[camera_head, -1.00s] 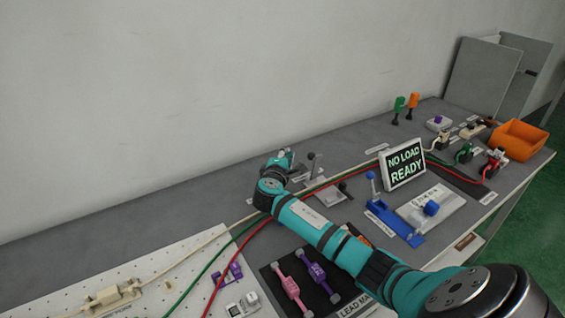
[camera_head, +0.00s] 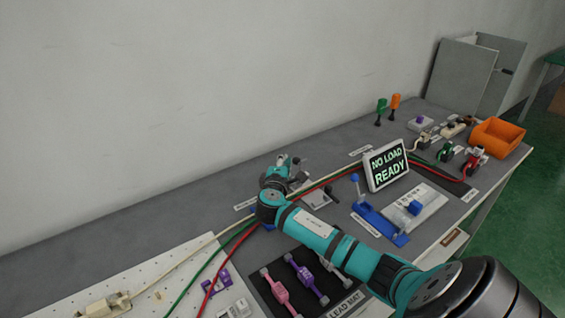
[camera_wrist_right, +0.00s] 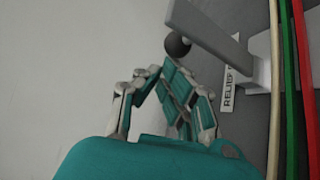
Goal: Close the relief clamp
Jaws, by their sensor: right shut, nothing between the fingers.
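The relief clamp shows in the right wrist view as a grey lever (camera_wrist_right: 207,32) with a dark ball knob (camera_wrist_right: 177,45). Its grey base stands beside a label that begins "RELIE" (camera_wrist_right: 229,85). My right gripper (camera_wrist_right: 160,68) is shut and empty, its fingertips just beside the knob. I cannot tell whether they touch it. In the head view my right gripper (camera_head: 283,163) is at the back of the bench, with the clamp (camera_head: 299,172) close on its right and partly hidden. My left gripper is not in view.
Cream, green and red cables (camera_head: 333,178) run past the clamp on its front side. A "NO LOAD READY" sign (camera_head: 388,166), a blue lever fixture (camera_head: 380,221) and an orange bin (camera_head: 497,138) stand to the right. The wall is close behind.

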